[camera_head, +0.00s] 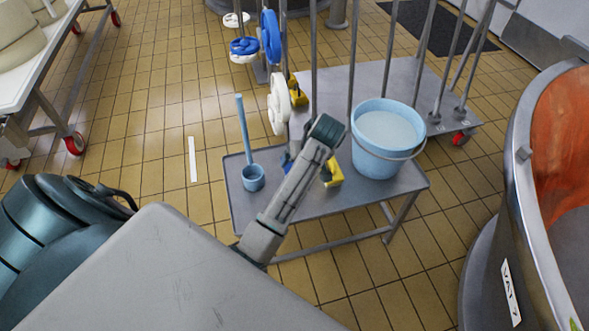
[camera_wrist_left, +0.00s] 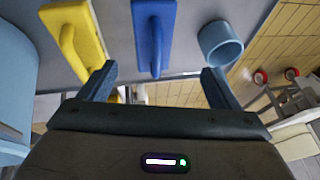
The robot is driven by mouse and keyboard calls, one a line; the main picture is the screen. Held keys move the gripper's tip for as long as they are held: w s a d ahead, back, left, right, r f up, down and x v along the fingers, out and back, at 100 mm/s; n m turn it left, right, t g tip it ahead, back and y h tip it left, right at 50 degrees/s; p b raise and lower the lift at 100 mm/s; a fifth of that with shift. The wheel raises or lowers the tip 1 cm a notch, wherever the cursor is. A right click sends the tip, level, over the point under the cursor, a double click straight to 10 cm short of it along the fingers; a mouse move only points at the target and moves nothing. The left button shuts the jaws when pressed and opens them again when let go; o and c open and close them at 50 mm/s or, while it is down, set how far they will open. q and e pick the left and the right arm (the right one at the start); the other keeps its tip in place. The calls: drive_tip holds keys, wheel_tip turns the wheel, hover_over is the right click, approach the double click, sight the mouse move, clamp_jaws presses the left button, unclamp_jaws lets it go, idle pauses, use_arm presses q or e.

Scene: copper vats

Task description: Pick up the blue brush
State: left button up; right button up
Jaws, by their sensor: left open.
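The blue brush (camera_wrist_left: 153,20) lies on the small grey table, with its raised handle toward my left gripper (camera_wrist_left: 160,72) in the left wrist view. That gripper is open and empty. Its two fingers stand wide apart, one on each side of the brush handle's near end, with gaps on both sides. In the head view only a small part of the blue brush (camera_head: 287,162) shows beside my left arm, and the arm hides the gripper. Height above the brush is hard to tell. My right gripper is in neither view.
A yellow brush (camera_wrist_left: 88,30) lies left of the blue one in the wrist view. A light blue dipper (camera_head: 253,178) stands on the small table (camera_head: 240,212). A light blue bucket (camera_head: 365,160) stands at the table's right. A copper vat (camera_head: 530,190) stands further right.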

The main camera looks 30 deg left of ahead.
use_arm(q)
drive_tip(key=x, duration=0.2)
drive_tip(key=w+b+x, duration=0.1)
drive_tip(key=x, duration=0.2)
drive_tip(key=shift+a, duration=0.15)
drive_tip(key=x, duration=0.2)
drive_tip(key=b+x, duration=0.1)
drive_tip(key=x, duration=0.1)
drive_tip(key=shift+w+d+f, duration=0.1)
drive_tip(key=shift+w+d, duration=0.05)
drive_tip(key=shift+d, duration=0.2)
drive_tip(key=shift+a+f, duration=0.2)
drive_tip(key=shift+f, duration=0.3)
drive_tip(key=shift+w, duration=0.1)
drive_tip(key=c, duration=1.2)
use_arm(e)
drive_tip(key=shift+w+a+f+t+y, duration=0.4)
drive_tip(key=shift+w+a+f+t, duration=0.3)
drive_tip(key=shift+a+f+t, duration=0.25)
use_arm(q)
drive_tip(key=shift+r, duration=0.15)
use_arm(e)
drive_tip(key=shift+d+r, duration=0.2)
